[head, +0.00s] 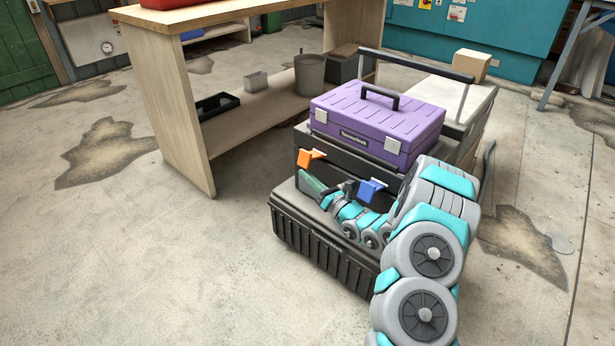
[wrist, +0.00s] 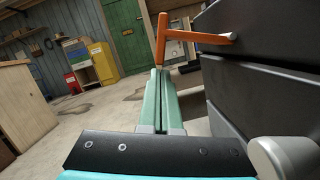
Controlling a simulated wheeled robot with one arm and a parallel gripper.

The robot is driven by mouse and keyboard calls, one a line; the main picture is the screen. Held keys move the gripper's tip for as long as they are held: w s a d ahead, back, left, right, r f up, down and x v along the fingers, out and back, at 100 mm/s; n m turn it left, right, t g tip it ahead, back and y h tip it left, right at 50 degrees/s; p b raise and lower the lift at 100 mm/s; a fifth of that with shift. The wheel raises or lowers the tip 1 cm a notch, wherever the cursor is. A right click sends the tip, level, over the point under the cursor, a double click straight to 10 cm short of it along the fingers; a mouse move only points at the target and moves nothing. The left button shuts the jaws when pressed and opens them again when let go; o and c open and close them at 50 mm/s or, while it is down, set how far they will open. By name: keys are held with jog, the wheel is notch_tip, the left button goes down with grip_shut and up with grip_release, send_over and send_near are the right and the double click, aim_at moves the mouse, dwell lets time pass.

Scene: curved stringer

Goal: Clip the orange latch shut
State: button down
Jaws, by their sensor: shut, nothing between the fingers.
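The orange latch (head: 309,157) is on the upper left of the black toolbox's front and sticks out from it. In the wrist view the orange latch (wrist: 196,38) juts left from the dark box wall, with an upright bar at its outer end. My gripper (head: 305,177) is shut and empty, just below the latch in the head view. In the wrist view its green fingers (wrist: 159,74) point forward, with their tips just under the upright bar; I cannot tell whether they touch it. The black toolbox (head: 346,156) is partly hidden by my arm.
A blue latch (head: 371,189) sticks out on the right of the same box. A purple toolbox (head: 378,122) sits on top, and a black ribbed case (head: 316,240) is below. A wooden bench (head: 180,100) stands behind to the left. The floor at the front left is clear.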

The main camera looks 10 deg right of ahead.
jog(key=shift+s+a+r+m+h+p, duration=0.1)
jog(key=shift+r+m+h+p, duration=0.2)
jog(key=shift+r+m, duration=0.45)
jog(key=shift+s+a+r+m+h+p, duration=0.15)
jog(key=shift+r+m+h, duration=0.2)
jog(key=shift+m, duration=0.8)
jog(key=shift+w, duration=0.1)
